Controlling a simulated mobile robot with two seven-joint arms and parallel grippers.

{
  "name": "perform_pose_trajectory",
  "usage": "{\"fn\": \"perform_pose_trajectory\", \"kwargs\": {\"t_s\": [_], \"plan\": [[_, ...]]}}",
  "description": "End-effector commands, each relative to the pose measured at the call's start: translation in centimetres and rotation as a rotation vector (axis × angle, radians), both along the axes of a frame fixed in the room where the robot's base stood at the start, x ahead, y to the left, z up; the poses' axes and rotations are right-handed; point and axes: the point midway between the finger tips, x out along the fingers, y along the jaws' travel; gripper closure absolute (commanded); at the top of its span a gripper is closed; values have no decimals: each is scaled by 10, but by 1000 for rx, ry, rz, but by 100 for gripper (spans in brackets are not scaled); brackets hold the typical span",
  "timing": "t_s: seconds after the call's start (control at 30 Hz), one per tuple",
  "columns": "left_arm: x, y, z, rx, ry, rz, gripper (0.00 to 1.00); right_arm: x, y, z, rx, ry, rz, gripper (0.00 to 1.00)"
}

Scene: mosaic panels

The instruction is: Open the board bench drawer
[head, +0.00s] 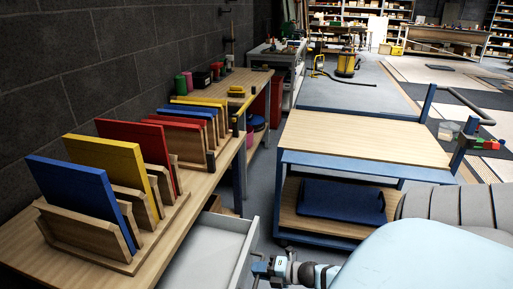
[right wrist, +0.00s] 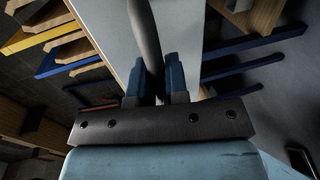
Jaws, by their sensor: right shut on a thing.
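The board bench (head: 190,235) runs along the left wall in the head view. Its light grey drawer (head: 212,248) stands pulled out toward the aisle, with its inside showing. My right gripper (head: 263,268) is at the outer face of the drawer front. In the right wrist view, its blue fingers (right wrist: 157,85) are shut on the dark bar handle (right wrist: 147,35), beside the pale drawer front (right wrist: 185,30). The drawer's near end is cut off by the head frame. My left gripper is out of view.
Blue, yellow and red boards (head: 75,190) stand in wooden racks on the bench. A blue-framed wooden cart (head: 360,135) with a blue tray (head: 340,200) on its lower shelf stands to the right. Grey floor (head: 265,215) shows between drawer and cart.

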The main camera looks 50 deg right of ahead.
Motion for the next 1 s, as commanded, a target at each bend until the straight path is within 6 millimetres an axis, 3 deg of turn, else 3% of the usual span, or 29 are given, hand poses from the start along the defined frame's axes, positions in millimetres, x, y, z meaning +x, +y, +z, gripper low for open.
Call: {"fn": "perform_pose_trajectory", "kwargs": {"t_s": [0.07,0.1,0.2,0.57,0.73,1.0], "plan": [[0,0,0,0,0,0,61,0,0,0,-1,0,0,100],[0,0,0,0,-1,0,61,1,0,0,-1,0,0,83],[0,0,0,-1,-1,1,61,1,0,0,0,0,0,60],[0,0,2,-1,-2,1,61,-4,-2,1,1,1,0,60],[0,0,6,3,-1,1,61,-28,-11,7,0,3,-1,60],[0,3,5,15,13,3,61,-85,-35,20,-1,4,-1,60]]}}
